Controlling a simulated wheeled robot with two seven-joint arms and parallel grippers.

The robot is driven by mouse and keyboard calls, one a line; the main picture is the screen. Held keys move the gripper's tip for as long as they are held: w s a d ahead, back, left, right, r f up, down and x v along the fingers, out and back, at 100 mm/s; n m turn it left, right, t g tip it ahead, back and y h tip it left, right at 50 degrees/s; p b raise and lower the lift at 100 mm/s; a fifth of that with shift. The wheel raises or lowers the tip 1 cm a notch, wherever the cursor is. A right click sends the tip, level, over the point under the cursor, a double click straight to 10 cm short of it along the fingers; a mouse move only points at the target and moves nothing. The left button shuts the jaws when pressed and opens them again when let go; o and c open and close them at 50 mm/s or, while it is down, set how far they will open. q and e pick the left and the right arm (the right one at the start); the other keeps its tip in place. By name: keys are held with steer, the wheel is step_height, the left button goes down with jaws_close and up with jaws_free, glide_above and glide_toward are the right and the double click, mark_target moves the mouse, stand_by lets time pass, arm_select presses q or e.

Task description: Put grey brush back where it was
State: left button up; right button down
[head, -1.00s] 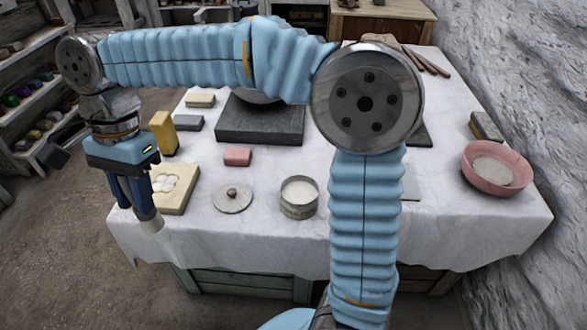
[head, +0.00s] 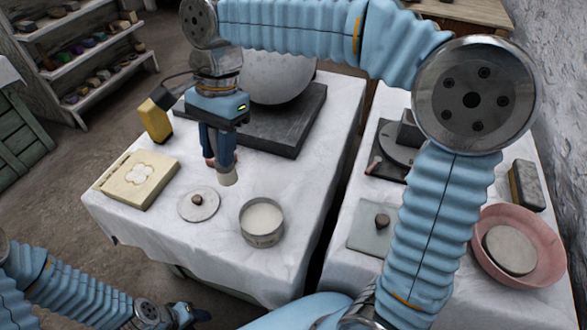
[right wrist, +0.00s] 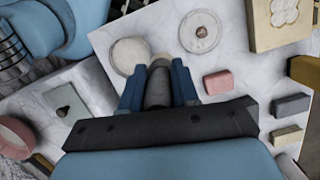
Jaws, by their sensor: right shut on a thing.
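My right gripper (head: 220,163) hangs fingers down over the left part of the white-clothed table. It is shut on the grey brush. The brush's pale tip (head: 227,178) shows below the fingers in the head view. In the right wrist view its grey body (right wrist: 158,88) lies between the blue fingers. The brush is behind a round tin of white plaster (head: 262,220) and to the right of a pale disc with a brown knob (head: 198,203). I cannot tell whether its tip touches the cloth. My left gripper (head: 190,315) is low at the bottom edge, its jaws unclear.
A cream mould (head: 138,180) and a yellow block (head: 155,120) are at left. A large sphere (head: 280,75) rests on a dark slab (head: 290,125). A pink block (right wrist: 217,82) is near the gripper. A gap separates the right table, holding a pink bowl (head: 520,245).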

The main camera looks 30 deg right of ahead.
steer(key=shift+w+d+f+b, duration=0.2)
steer(key=shift+w+d+f, duration=0.15)
steer(key=shift+d+f, duration=1.65)
steer(key=shift+w+d+f+b, duration=0.15)
steer(key=shift+w+d+f, duration=0.25)
steer(key=shift+d+f, duration=1.6)
steer(key=shift+w+d+f+b, duration=0.2)
steer(key=shift+w+d+f, duration=0.15)
steer(key=shift+d+f, duration=1.65)
steer(key=shift+a+f, duration=0.1)
steer(key=shift+f, duration=0.1)
steer(key=c, duration=0.8)
jaws_free()
steer(key=shift+c, duration=0.2)
steer(key=p+v, duration=0.1)
steer(key=v, duration=1.1)
steer(key=shift+p, duration=0.4)
